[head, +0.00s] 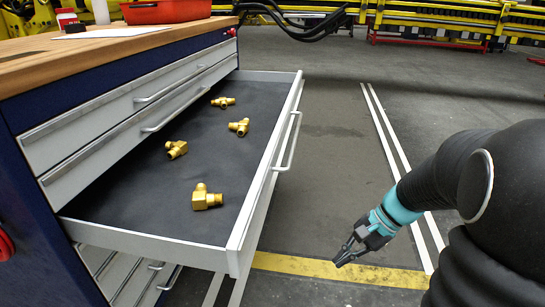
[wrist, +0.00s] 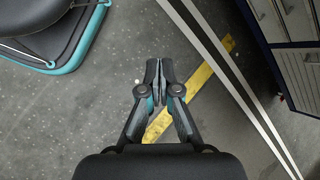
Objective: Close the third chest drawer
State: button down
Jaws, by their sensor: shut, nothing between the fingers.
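The third chest drawer (head: 235,213) is pulled out to the right of the blue chest in the head view. It has a white front with a bar handle (head: 288,142) and a dark liner holding several brass fittings (head: 207,197). My gripper (head: 341,262) hangs low to the right of the drawer front, apart from it. In the wrist view my gripper (wrist: 158,66) points over the floor, its fingers together and empty. The open drawer cannot be made out in the wrist view.
Two closed drawers (head: 130,105) sit above the open one, and more drawers (head: 125,272) lie below. A wooden top (head: 60,65) carries a red box (head: 165,10). A yellow floor stripe (head: 340,271) and white lines cross clear floor to the right.

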jog(key=w+r+m+t+y, duration=0.2)
jog(key=w+r+m+y, duration=0.2)
jog(key=w+m+y, duration=0.4)
jog(key=m+t+y, duration=0.2)
jog(key=y, duration=0.1)
send_near(269, 171)
jog(key=x, duration=0.7)
jog(key=shift+w+a+p, duration=0.1)
jog(key=shift+w+p, duration=0.05)
jog(key=shift+p, duration=0.2)
